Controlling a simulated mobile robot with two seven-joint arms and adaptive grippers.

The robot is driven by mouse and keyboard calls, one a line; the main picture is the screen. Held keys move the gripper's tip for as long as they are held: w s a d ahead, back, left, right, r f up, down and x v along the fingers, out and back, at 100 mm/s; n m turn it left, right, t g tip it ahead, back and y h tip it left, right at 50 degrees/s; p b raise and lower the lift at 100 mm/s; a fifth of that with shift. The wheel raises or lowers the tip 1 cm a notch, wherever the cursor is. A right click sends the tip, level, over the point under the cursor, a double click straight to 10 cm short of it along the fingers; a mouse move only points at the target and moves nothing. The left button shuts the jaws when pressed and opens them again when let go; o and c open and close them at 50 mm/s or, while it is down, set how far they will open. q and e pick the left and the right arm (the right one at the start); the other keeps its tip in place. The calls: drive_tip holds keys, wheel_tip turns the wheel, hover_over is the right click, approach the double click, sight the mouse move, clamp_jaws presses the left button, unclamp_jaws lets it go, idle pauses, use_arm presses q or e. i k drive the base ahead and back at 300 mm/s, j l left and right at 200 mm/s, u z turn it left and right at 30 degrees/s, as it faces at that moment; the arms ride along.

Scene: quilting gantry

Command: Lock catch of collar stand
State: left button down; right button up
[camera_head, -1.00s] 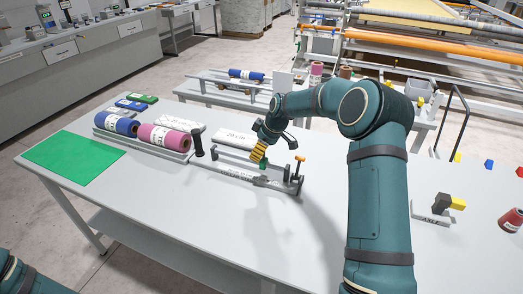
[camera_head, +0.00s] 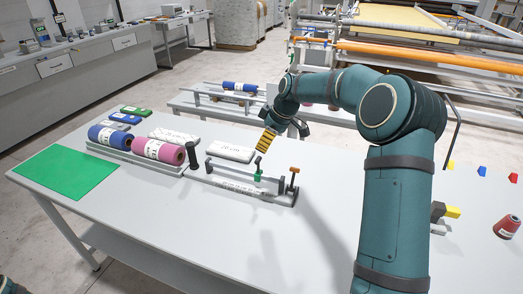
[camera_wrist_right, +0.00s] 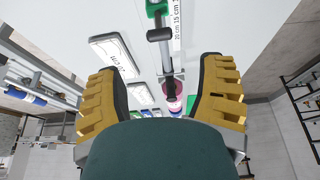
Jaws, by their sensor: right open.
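The collar stand (camera_head: 228,187) is a long grey base with a horizontal grey rod between end posts, on the table. A green collar (camera_head: 258,176) sits around the rod near its right end, with a dark catch lever (camera_head: 259,161) standing up from it. My right gripper (camera_head: 268,140), with yellow ridged fingers, is open and empty above and behind the collar, apart from it. In the right wrist view the fingers (camera_wrist_right: 160,95) are spread wide, and the green collar (camera_wrist_right: 155,9) shows at the top edge. Whether the catch is locked is too small to tell. My left gripper is out of view.
An orange-topped post (camera_head: 294,170) stands at the stand's right end. A blue roll (camera_head: 112,138) and a pink roll (camera_head: 158,150) lie on a rack to the left. White labelled packs (camera_head: 230,151) lie behind the stand. The table in front is clear.

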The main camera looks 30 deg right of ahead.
sight(294, 170)
drive_tip(key=k+j, duration=0.75)
drive_tip(key=k, duration=0.1)
